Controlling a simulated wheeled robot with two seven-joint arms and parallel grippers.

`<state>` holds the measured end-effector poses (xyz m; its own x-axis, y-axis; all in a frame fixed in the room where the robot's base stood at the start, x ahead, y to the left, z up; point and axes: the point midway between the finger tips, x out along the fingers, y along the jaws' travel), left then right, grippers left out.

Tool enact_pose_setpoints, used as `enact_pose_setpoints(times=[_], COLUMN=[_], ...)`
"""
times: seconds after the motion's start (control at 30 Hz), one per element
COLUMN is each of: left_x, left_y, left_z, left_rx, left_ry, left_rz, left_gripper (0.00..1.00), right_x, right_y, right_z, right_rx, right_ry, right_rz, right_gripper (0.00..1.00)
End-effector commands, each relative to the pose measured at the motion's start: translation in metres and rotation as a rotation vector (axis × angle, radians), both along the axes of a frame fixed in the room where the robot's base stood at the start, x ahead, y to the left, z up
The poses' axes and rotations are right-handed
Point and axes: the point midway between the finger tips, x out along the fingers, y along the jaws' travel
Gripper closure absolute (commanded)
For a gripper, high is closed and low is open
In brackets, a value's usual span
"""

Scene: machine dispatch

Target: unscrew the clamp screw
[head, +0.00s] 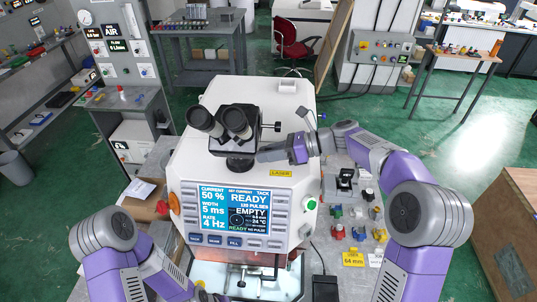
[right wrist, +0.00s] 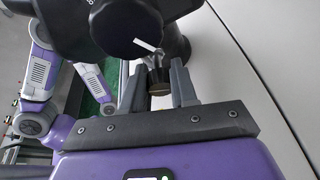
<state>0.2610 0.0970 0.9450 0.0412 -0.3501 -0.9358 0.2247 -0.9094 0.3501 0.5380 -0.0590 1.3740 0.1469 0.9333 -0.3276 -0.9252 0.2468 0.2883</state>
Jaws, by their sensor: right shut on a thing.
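A black binocular microscope head (head: 238,122) sits on top of the white machine (head: 258,95). My right gripper (head: 261,155) reaches in from the right at the base of the microscope head. In the head view the clamp screw is hidden by the gripper.
The machine's front has a lit screen (head: 249,211) reading READY and EMPTY. A thin knob (head: 277,126) sticks out on the microscope's right side. Several small coloured parts lie on the bench to the right, near a yellow label (head: 353,259).

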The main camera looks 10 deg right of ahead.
Motion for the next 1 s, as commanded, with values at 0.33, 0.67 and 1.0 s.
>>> enact_pose_setpoints(times=[0.33, 0.67, 1.0], left_x=[0.0000, 0.0000, 0.0000], left_y=[-0.0001, 0.0000, 0.0000], left_z=[-0.0076, -0.0077, -0.0077], left_rx=[0.000, 0.000, 0.000], left_ry=[0.000, 0.000, 0.000], left_rz=[0.000, 0.000, 0.000], left_gripper=[0.57, 0.57, 0.57], right_x=[-0.0001, 0.0000, 0.0000], right_y=[-0.0002, -0.0001, 0.0000], right_z=[-0.0001, 0.0004, 0.0002], right_rx=[-0.020, -0.021, -0.022], right_ry=[-0.107, -0.117, -0.115], right_rz=[0.000, 0.000, 0.000], right_gripper=[1.00, 1.00, 0.46])
